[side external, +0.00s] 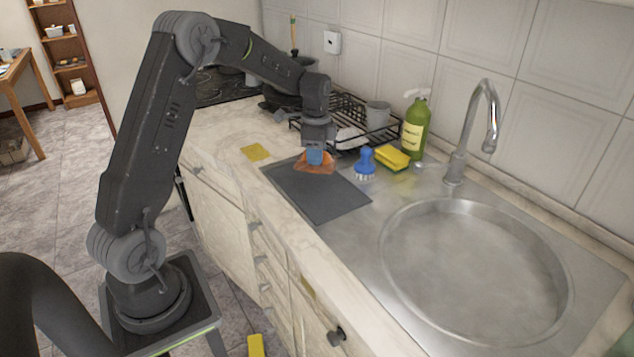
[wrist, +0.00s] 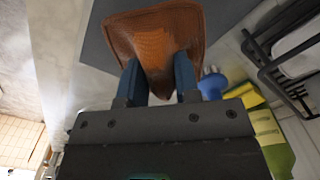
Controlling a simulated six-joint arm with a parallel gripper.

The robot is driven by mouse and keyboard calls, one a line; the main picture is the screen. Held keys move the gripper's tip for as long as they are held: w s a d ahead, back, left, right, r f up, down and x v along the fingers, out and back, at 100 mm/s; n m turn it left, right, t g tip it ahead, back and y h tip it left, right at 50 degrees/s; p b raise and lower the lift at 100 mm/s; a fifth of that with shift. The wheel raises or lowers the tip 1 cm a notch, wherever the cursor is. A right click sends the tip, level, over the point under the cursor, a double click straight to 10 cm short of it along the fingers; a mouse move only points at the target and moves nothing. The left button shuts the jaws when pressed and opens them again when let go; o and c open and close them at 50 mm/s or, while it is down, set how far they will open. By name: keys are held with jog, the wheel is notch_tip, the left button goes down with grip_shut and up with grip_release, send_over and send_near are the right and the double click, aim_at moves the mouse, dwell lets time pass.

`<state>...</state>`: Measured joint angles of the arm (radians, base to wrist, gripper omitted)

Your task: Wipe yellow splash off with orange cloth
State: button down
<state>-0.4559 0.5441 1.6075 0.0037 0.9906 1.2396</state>
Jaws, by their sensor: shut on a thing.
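The orange cloth (side external: 313,167) is at the far end of the dark grey mat (side external: 318,194). My gripper (side external: 316,156), with blue fingertips, points down and is shut on the cloth. In the wrist view the cloth (wrist: 158,35) is bunched between the two blue fingers (wrist: 158,82) and spreads out beyond them. I cannot tell whether its underside touches the mat. The yellow splash (side external: 256,152) is a flat patch on the pale countertop, left of the cloth and apart from it. I cannot make out the splash in the wrist view.
A blue brush (side external: 365,165), yellow sponge (side external: 391,158) and green spray bottle (side external: 416,127) stand right of my gripper. A black dish rack (side external: 345,112) with a grey cup (side external: 377,115) is behind. The round sink (side external: 475,275) and tap (side external: 470,135) are further right. The counter around the splash is clear.

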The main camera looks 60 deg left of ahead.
jog(key=shift+r, duration=0.25)
jog(key=s+a, duration=0.1)
jog(key=a, duration=0.7)
jog(key=s+a+f, duration=0.1)
jog(key=a, duration=1.7)
jog(key=shift+s+a+f, duration=0.25)
jog(key=shift+s+f, duration=0.1)
jog(key=shift+s, duration=0.05)
jog(key=shift+f, duration=0.1)
jog(key=shift+f, duration=2.05)
jog(key=shift+f, duration=0.3)
